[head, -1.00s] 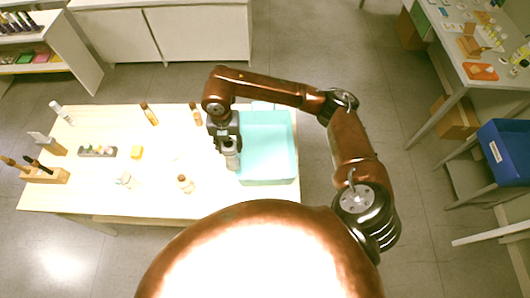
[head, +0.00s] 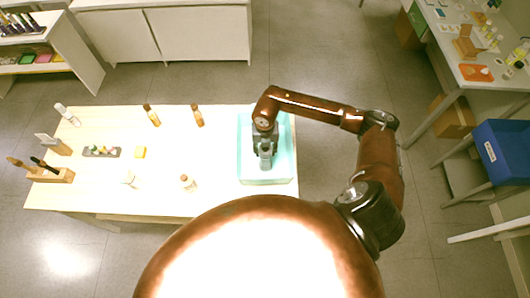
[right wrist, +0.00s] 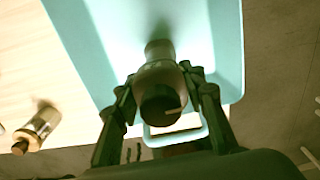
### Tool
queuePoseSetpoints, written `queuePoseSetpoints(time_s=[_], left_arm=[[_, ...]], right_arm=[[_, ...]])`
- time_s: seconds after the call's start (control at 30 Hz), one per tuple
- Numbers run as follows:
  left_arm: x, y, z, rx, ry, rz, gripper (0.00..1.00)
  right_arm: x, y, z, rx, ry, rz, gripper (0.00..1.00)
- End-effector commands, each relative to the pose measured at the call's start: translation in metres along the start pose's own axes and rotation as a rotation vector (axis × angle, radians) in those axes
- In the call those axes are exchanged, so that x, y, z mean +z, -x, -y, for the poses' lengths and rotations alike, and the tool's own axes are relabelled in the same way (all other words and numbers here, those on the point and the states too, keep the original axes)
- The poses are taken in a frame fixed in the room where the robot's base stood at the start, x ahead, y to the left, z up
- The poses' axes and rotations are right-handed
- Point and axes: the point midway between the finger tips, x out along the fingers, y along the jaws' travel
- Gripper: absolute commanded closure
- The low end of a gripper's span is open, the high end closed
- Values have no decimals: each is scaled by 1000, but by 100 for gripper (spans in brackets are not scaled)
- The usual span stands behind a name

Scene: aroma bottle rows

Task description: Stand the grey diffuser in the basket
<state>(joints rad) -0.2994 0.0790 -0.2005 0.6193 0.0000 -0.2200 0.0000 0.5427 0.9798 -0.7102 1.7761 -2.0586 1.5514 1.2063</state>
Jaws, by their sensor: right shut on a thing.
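The grey diffuser (right wrist: 155,75) is a small rounded bottle with a dark end toward the right wrist camera. My right gripper (head: 266,158) is shut on it, one finger on each side, as the right wrist view (right wrist: 160,80) shows. The basket (head: 283,175) is pale turquoise, at the right end of the table. The gripper and diffuser are inside the basket's outline, near its middle. The basket's turquoise surface (right wrist: 215,30) lies behind the diffuser in the right wrist view. I cannot tell whether the diffuser touches the basket's floor. My left gripper is not in view.
An amber bottle (head: 188,184) stands left of the basket; two brown-capped bottles (head: 198,117) (head: 152,116) are farther back. A grey tray (head: 101,152), yellow block (head: 140,152) and wooden holder (head: 52,174) are on the left. The table between holds bare room.

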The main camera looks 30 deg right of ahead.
Motion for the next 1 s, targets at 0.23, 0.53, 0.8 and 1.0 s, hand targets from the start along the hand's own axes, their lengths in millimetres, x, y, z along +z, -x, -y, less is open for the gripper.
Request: queuePoseSetpoints(time_s=[0.23, 0.53, 0.8, 1.0], left_arm=[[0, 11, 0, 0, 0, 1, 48], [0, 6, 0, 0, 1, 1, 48], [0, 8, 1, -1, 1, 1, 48], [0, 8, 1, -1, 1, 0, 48]], right_arm=[[0, -22, -2, 3, 2, 0, 100], [-1, -26, -2, 2, 2, -1, 62], [-1, -25, -2, 2, 2, -1, 45], [-1, -25, -2, 2, 2, -1, 45]])
